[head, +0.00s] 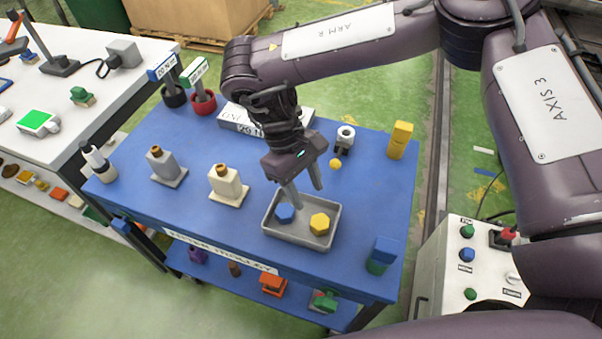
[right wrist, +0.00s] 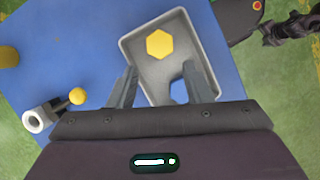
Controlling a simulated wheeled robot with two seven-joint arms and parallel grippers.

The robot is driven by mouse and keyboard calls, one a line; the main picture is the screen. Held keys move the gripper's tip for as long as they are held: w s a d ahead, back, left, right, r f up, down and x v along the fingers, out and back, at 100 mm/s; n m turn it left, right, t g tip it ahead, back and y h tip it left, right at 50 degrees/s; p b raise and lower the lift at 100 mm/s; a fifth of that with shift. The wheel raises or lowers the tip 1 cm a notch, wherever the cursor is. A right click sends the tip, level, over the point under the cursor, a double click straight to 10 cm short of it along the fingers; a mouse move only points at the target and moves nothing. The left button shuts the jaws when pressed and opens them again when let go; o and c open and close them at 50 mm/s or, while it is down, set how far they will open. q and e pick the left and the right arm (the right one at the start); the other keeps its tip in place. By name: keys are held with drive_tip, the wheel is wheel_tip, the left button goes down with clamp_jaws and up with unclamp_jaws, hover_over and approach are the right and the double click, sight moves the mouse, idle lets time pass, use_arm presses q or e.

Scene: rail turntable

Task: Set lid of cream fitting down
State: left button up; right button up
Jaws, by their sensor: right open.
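The cream fitting (head: 227,186) stands upright on the blue table, with a bare brown threaded neck on top. A grey tray (head: 268,229) holds a blue hexagonal cap (head: 285,213) and a yellow hexagonal cap (head: 320,223), lying apart; I cannot tell which is the cream fitting's lid. My right gripper (head: 306,194) is open and empty, pointing down over the tray's far side. In the right wrist view its fingers (right wrist: 158,78) straddle the tray's near end, with the yellow cap (right wrist: 159,44) ahead and the blue cap (right wrist: 178,90) partly hidden. My left gripper is not visible.
A grey fitting (head: 163,167) stands left of the cream one. A grey pipe piece (head: 344,138) with a yellow ball (head: 335,163) and a yellow block (head: 399,140) stand behind the tray. A blue-and-green block (head: 382,256) stands at the near right corner. Table around the cream fitting is clear.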

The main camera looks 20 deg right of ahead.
drive_tip(key=v, duration=0.3)
drive_tip(key=shift+w+r, duration=0.1)
drive_tip(key=shift+r, duration=0.2)
idle(0.3)
